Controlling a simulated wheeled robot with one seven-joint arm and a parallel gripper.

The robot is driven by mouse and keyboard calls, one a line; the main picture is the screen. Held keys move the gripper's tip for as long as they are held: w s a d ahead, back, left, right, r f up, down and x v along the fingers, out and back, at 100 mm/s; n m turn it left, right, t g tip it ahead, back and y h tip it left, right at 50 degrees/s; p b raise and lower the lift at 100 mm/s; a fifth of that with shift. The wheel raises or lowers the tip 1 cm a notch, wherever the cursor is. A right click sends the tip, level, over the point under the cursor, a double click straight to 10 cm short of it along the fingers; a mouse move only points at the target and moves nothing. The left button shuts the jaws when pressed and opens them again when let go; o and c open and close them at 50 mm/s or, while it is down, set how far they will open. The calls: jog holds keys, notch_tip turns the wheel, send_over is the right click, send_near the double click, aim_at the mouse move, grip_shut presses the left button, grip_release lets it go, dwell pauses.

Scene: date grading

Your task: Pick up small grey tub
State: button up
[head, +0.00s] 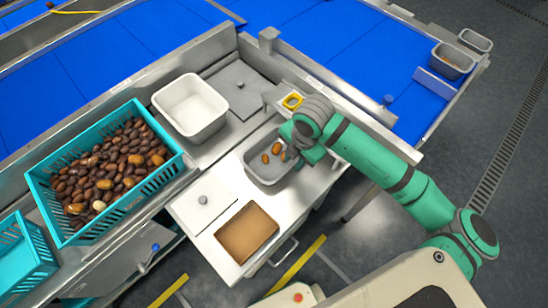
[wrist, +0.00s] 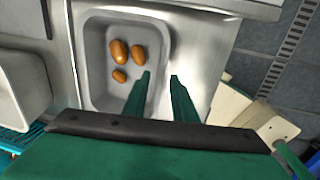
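I cannot tell whether the fingers touch the wall. In the head view my gripper (head: 308,154) is over the tub's right side and hides part of it.
A white tub (head: 190,105) stands behind left of the grey tub. A turquoise crate (head: 160,190) of dates is at left. A brown-filled square tray (head: 247,233) lies in front. Another grey tub (head: 453,62) stands far right by the blue belt (head: 330,55).

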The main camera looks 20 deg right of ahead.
aim_at(291, 166)
jog(key=f, duration=0.4)
jog(key=shift+w+a+f, duration=0.3)
jog(key=shift+f, duration=0.05)
jog(key=shift+s+d, duration=0.1)
jog(key=shift+s, duration=0.05)
grip_shut()
dwell(0.9)
